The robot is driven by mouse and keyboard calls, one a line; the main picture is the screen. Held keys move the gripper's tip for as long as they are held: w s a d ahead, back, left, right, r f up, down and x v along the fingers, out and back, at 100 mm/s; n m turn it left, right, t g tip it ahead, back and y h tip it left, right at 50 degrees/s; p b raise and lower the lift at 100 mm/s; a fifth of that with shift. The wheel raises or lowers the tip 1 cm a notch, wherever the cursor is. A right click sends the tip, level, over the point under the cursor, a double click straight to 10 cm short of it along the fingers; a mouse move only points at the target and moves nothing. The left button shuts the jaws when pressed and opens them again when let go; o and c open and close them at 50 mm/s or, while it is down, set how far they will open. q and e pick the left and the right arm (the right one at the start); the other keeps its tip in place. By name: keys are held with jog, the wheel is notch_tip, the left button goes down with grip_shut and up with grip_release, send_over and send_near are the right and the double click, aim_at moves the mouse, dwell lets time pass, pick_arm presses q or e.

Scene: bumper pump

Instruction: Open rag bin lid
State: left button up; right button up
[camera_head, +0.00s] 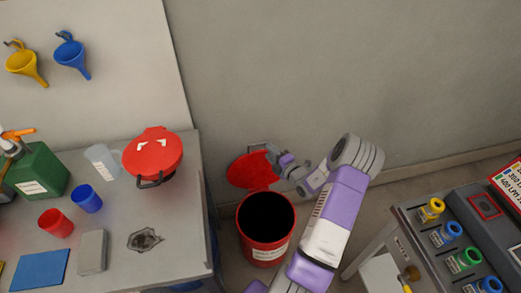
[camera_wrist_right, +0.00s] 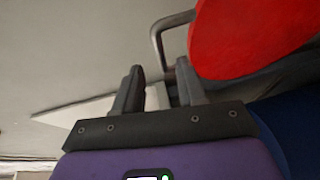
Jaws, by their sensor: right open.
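The rag bin (camera_head: 266,250) is a red drum on the floor beside the workbench, and its dark inside shows from above. Its red lid (camera_head: 249,171) is tilted up behind the opening, against the wall side. My right gripper (camera_head: 276,152) is at the upper right of the lid, near the lid's grey handle (camera_head: 258,145). In the right wrist view the jaws (camera_wrist_right: 160,85) are apart, and the lid (camera_wrist_right: 245,38) and handle (camera_wrist_right: 165,32) lie just beyond them. I cannot tell whether a finger touches the handle. My left gripper is not in view.
The workbench (camera_head: 190,240) at the left holds a red lidded container (camera_head: 152,155), a green can (camera_head: 38,172), cups (camera_head: 88,199) and a grey block (camera_head: 93,252). A rag (camera_head: 145,239) lies near its right side. A cart (camera_head: 425,235) with coloured-cap bottles stands at the right.

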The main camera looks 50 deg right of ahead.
aim_at(260, 144)
jog(key=b+x, duration=0.2)
jog(key=x, duration=0.5)
jog(key=shift+w, duration=0.15)
grip_shut()
